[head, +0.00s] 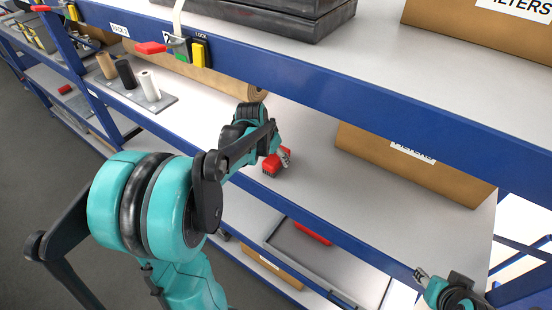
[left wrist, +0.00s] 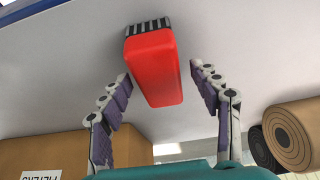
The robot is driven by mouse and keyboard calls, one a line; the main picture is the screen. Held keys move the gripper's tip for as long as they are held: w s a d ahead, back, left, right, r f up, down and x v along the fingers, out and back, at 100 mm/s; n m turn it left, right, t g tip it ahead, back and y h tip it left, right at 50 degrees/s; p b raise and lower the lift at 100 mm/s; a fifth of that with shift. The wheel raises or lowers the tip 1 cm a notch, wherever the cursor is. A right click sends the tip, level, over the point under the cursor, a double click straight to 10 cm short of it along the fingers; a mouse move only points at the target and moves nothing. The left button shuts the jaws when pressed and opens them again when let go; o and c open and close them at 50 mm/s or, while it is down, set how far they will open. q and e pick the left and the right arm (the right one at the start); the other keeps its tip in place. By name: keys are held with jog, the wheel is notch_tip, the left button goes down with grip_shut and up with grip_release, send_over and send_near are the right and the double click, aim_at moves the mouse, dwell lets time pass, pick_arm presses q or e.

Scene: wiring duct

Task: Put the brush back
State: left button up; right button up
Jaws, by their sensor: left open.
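A red brush (head: 272,164) with dark bristles is on the light middle shelf (head: 330,190), near its front edge. In the left wrist view the brush (left wrist: 153,66) lies between the two spread fingers, its bristle end pointing away, with gaps on both sides. My left gripper (head: 283,157) is open at the brush and does not hold it. My right gripper (head: 421,275) is at the lower right in the head view, away from the brush; its jaws are too small to read.
A grey tray (head: 350,265) with a red item (head: 312,232) is on the lower shelf. A cardboard box (head: 375,158) stands right of the brush and a brown roll (left wrist: 291,135) is close by. Blue shelf beams run above and below the opening.

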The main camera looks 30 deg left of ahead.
pick_arm(q)
jog(key=v, duration=0.9)
jog(key=shift+s+r+p, duration=0.15)
jog(key=shift+s+p, duration=0.05)
jog(key=shift+p, duration=0.2)
jog(key=shift+s+d+r, duration=0.15)
jog(key=shift+d+r, duration=0.05)
jog(key=shift+d, duration=0.05)
jog(key=s+d+f+t, duration=0.2)
jog(key=s+d+f, duration=0.2)
jog(key=s+d, duration=1)
jog(key=shift+d+n+t, duration=0.4)
jog(key=shift+d, duration=0.35)
